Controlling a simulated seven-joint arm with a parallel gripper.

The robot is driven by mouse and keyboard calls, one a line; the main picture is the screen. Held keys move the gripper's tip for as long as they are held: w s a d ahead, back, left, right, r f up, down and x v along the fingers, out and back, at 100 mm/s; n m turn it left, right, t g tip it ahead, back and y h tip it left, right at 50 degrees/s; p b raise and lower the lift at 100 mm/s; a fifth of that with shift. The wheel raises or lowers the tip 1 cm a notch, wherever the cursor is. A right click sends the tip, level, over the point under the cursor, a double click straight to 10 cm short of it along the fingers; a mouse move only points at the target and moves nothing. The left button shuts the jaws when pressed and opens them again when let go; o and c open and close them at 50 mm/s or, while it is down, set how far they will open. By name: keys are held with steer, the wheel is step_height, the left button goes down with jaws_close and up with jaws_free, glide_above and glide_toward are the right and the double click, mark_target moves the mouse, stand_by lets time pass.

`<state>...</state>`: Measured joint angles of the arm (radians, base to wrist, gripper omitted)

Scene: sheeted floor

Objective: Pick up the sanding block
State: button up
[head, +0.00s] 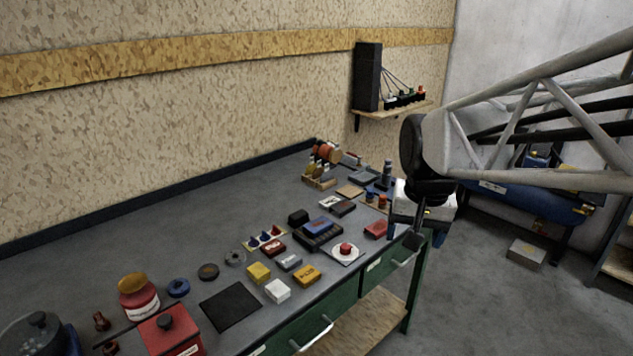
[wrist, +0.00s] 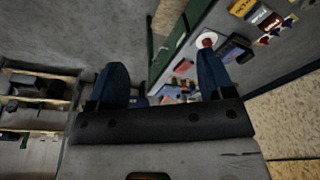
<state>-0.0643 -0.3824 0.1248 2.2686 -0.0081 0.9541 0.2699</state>
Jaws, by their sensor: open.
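Several small blocks lie near the front edge of the bench: a yellow block (head: 258,272), a grey block (head: 289,262), a white block (head: 277,290) and a yellow-orange box (head: 307,275). I cannot tell for certain which one is the sanding block. My gripper (head: 404,236) is open and empty, pointing down beside the bench's right end, apart from these blocks. In the wrist view my gripper (wrist: 162,72) shows two blue fingers spread wide with nothing held between them; the bench top is at the upper right.
A white plate with a red knob (head: 346,250), a red block (head: 376,229) and dark trays (head: 318,232) stand between my gripper and the blocks. A black mat (head: 231,306) and a red box (head: 171,333) lie left. Bare bench top (head: 130,240) runs along the wall.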

steer(key=w+a+m, duration=0.2)
steer(key=w+a, duration=0.2)
steer(key=w, duration=0.9)
steer(key=m+g, duration=0.2)
steer(key=m, duration=0.3)
glide_above(298, 214)
steer(key=f, duration=2)
steer(key=shift+s+d+f, duration=0.2)
steer(key=shift+d, duration=0.05)
steer(key=shift+w+a+f, duration=0.2)
steer(key=shift+w+f, duration=0.05)
steer(key=shift+f, duration=1.3)
steer(key=shift+f, duration=2.55)
